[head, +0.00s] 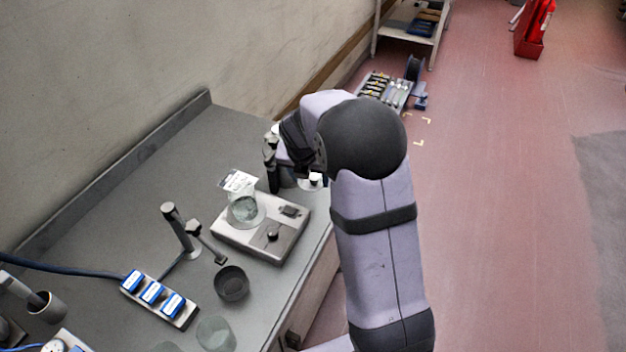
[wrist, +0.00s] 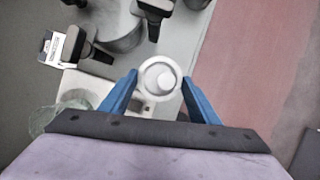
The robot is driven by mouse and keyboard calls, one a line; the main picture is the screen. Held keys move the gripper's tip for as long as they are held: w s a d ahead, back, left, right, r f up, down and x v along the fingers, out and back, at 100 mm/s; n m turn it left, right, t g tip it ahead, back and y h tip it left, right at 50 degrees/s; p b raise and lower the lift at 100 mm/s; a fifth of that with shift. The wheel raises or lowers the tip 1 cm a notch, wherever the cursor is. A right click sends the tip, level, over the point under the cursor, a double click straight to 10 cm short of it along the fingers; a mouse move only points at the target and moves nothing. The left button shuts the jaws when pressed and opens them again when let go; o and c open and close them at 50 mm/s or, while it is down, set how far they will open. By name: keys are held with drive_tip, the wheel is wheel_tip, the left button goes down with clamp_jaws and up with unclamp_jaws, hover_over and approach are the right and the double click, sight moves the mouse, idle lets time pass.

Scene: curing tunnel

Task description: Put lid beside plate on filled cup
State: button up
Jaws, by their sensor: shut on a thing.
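The lid (wrist: 159,78) is a round white disc with a raised knob. It sits between the blue fingers of my gripper (wrist: 159,80), which is shut on it. In the head view the lid (head: 314,181) shows as a small white shape below my gripper, near the right edge of the bench, partly hidden by my arm. The plate (head: 283,238) is a pale box with a dark control panel, to the left of and nearer than my gripper. A clear glass cup (head: 244,210) with greyish contents stands on it. This cup shows faintly at left in the wrist view (wrist: 45,121).
A white label card (head: 238,180) lies behind the cup. A clamp stand (head: 180,231), a dark bowl (head: 231,285), another glass (head: 215,334) and a power strip (head: 159,299) stand nearer. The far left of the bench (head: 160,150) is clear.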

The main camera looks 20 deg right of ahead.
drive_tip(key=a+r+p, duration=0.4)
drive_tip(key=a+r, duration=0.1)
drive_tip(key=a, duration=0.4)
drive_tip(key=a+r+p, duration=0.4)
drive_tip(key=a+r, duration=0.1)
drive_tip(key=a, duration=0.5)
drive_tip(key=shift+w, duration=0.45)
drive_tip(key=shift+d, duration=0.1)
drive_tip(key=shift+f+b, duration=2.5)
drive_tip(key=shift+f, duration=0.5)
drive_tip(key=shift+f+p, duration=0.55)
drive_tip(key=shift+p, duration=0.15)
